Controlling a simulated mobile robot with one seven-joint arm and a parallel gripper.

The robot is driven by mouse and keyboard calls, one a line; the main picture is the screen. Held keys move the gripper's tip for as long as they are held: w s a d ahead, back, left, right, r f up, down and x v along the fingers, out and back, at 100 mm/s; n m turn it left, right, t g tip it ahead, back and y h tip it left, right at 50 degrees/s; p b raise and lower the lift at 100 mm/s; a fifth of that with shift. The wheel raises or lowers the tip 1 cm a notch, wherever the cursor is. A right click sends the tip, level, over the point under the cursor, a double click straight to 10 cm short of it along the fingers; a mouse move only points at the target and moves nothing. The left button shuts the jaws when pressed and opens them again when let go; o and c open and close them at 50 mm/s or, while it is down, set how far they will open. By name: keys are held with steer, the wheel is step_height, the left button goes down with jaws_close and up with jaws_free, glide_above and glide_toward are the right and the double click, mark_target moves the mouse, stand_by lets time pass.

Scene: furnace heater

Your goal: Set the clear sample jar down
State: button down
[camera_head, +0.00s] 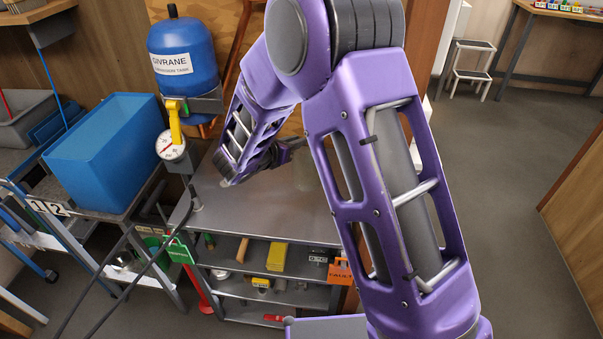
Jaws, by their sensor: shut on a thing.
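My gripper (290,147) is over the grey metal top of the workbench (255,210), towards its back right, partly hidden by my own purple arm. It is shut on the clear sample jar (303,170), a faint see-through shape just right of the fingers. The right part of the jar is hidden behind my forearm. I cannot tell whether the base of the jar touches the bench top.
The bench top left of the gripper is mostly clear. A pressure gauge (171,146) with a yellow handle and a blue tank (184,55) stand at the back left. A blue bin (103,150) is further left. Shelves below hold tools and a yellow block (277,257).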

mark_target(293, 163)
steer(key=shift+f+b, duration=0.45)
steer(key=shift+f, duration=2.8)
steer(key=c, duration=0.8)
jaws_free()
steer(key=shift+c, duration=0.2)
steer(key=shift+r, duration=0.25)
steer(key=p+v, duration=0.1)
steer(key=v, duration=1.1)
steer(key=shift+f, duration=0.1)
